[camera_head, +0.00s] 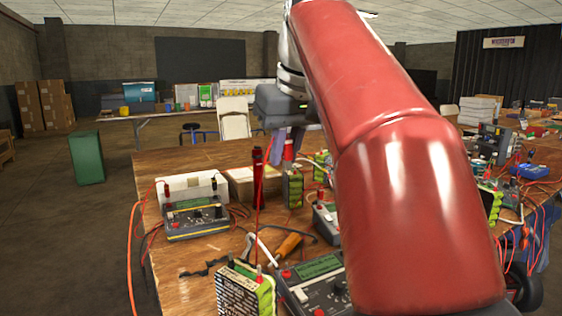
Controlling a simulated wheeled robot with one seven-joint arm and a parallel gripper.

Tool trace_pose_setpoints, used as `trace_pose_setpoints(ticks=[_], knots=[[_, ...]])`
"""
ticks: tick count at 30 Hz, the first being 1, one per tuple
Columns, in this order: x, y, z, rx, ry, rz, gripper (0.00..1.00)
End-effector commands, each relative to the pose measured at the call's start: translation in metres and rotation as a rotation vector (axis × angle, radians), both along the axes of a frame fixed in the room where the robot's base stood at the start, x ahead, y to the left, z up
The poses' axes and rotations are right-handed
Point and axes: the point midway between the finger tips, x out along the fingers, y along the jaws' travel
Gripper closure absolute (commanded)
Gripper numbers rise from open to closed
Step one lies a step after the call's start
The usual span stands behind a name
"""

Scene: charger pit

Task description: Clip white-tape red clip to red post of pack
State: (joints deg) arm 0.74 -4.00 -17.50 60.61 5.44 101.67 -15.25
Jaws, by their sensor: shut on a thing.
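My gripper (290,140) points down over the middle of the workbench, partly hidden by my red arm. It is shut on a red clip with a white band, the white-tape red clip (288,152). The clip is just above a green-and-black pack (293,190); I cannot tell whether it touches the pack, and I cannot make out the pack's red post. Another green-and-black pack (245,290) stands at the front edge of the view. A dark red upright object (258,172) shows left of my gripper, with a thin red line below it.
A grey charger (195,218) with a white box (192,187) behind it is at left. Another charger (318,285) is in front, partly behind my arm. An orange-handled tool (288,246) and loose cables lie between. More packs and chargers crowd the right. A green bin (87,157) stands on the floor.

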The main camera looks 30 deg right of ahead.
Motion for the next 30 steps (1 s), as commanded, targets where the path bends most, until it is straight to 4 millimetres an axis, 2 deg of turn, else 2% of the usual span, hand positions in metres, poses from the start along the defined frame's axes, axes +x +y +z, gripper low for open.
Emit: trace_pose_setpoints(ticks=[14,19,30], knots=[[-0.005,0.003,0.003,0.000,-0.002,0.008,0.97],[-0.018,0.023,0.003,0.001,-0.003,0.102,0.97],[-0.060,0.085,0.002,0.001,-0.002,0.409,0.97]])
